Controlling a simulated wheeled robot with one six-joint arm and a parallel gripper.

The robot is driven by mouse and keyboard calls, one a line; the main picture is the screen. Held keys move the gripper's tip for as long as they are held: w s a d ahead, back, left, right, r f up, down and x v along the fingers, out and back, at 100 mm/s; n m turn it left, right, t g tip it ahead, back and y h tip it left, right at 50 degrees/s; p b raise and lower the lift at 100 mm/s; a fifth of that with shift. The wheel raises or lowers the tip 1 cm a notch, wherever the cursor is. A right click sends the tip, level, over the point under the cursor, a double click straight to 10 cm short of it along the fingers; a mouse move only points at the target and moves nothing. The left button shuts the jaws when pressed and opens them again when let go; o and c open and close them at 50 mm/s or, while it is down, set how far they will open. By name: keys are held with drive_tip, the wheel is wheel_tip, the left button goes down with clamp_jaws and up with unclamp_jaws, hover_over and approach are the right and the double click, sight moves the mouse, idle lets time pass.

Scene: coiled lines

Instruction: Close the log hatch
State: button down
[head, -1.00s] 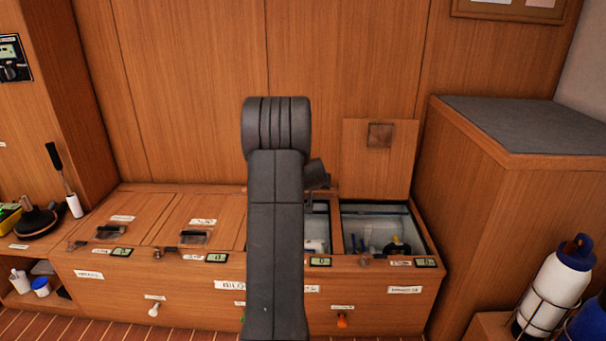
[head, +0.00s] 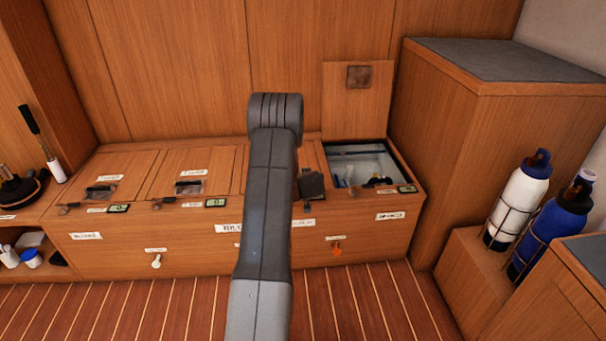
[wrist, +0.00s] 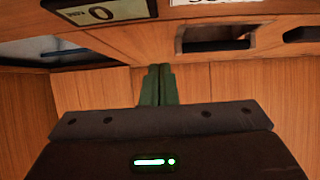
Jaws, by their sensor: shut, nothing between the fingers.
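A row of wooden hatches is set in the bench top. The far-right hatch is open: its lid (head: 365,105) stands upright at the back, and its compartment (head: 360,150) shows several small items. The third lid (head: 313,165), partly hidden by my arm, appears down. The two left lids (head: 115,170) (head: 190,172) are down. I cannot read which label names the log hatch. In the wrist view my gripper (wrist: 157,85) is shut and empty, close to a wooden surface; an open compartment (wrist: 70,50) shows at upper left.
A tall grey-topped cabinet (head: 480,95) stands right of the bench. A white bottle (head: 517,200) and a blue bottle (head: 550,230) stand in wire holders. Small displays (head: 407,189) line the hatch fronts. The striped floor (head: 370,300) before the bench is clear.

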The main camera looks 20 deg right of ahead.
drive_tip(key=shift+s+f+b, duration=0.15)
drive_tip(key=shift+f+b, duration=0.2)
drive_tip(key=shift+f, duration=0.5)
drive_tip(key=p+v, duration=0.3)
drive_tip(key=v, duration=1)
drive_tip(key=shift+s+r+p, duration=0.2)
drive_tip(key=shift+s+p, duration=0.15)
drive_tip(key=shift+p, duration=0.05)
drive_tip(key=shift+a, duration=0.1)
drive_tip(key=b+x, duration=0.3)
drive_tip(key=x, duration=1.1)
drive_tip(key=shift+b, duration=0.4)
drive_tip(key=shift+r, duration=0.15)
